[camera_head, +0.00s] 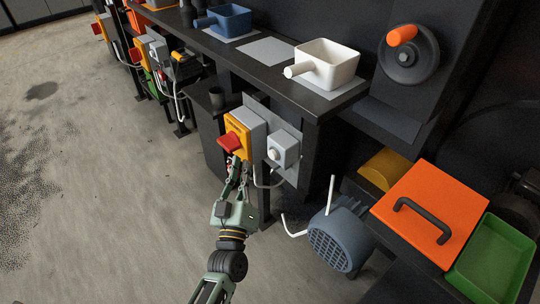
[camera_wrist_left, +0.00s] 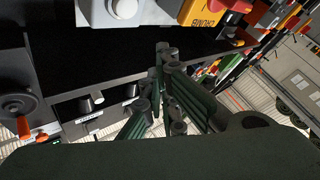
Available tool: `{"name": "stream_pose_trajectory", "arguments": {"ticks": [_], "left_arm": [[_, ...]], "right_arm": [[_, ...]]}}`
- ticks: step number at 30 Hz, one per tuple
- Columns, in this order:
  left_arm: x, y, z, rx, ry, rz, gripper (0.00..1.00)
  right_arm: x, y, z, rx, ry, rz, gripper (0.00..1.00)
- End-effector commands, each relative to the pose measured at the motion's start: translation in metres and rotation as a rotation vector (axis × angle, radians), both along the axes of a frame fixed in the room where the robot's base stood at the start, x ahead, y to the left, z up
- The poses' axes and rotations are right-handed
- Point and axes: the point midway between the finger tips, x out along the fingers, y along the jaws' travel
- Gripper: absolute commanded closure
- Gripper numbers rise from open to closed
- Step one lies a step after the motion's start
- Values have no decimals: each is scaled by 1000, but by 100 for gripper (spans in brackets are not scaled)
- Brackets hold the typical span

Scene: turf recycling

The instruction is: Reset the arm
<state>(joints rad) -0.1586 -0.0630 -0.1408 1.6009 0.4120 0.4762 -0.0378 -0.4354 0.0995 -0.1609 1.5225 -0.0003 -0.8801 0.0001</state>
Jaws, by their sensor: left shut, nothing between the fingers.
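My left gripper (camera_head: 236,178) reaches up from the bottom of the head view. Its fingers are closed together with nothing between them. The fingertips are just below the red switch (camera_head: 229,142) on a yellow and grey box (camera_head: 243,128); I cannot tell if they touch it. In the left wrist view the closed gripper (camera_wrist_left: 163,50) is below the yellow box (camera_wrist_left: 206,14) and a grey box with a white knob (camera_wrist_left: 123,8). That white-knobbed box (camera_head: 281,150) also shows in the head view. My right gripper is not in view.
Above is a dark bench (camera_head: 285,84) with a white scoop-like container (camera_head: 325,64) and a blue one (camera_head: 229,20). At right are a blue-grey motor (camera_head: 341,236), an orange lid with a black handle (camera_head: 432,212) and a green tray (camera_head: 492,262). The floor at left is clear.

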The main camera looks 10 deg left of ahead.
Motion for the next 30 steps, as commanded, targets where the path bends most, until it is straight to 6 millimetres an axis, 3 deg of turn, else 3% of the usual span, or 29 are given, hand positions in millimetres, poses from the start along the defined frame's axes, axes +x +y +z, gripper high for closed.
{"name": "stream_pose_trajectory", "arguments": {"ticks": [8, 11, 14, 19, 24, 27, 30], "left_arm": [[0, 0, 0, 0, 2, -1, 100], [-1, -5, -14, 18, 46, -22, 100], [-5, -17, -53, 71, 175, -82, 100], [-43, -38, -166, 212, 542, -230, 100], [-117, -35, -271, 347, 926, -348, 100], [-165, -24, -315, 411, 1119, -392, 100], [-207, -11, -345, 460, 1275, -422, 100]], "right_arm": [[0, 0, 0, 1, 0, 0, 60], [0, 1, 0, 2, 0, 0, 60], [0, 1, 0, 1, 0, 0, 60], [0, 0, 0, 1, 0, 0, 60], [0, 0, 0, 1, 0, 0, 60], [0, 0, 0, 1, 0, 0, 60], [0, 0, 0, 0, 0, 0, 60]]}}
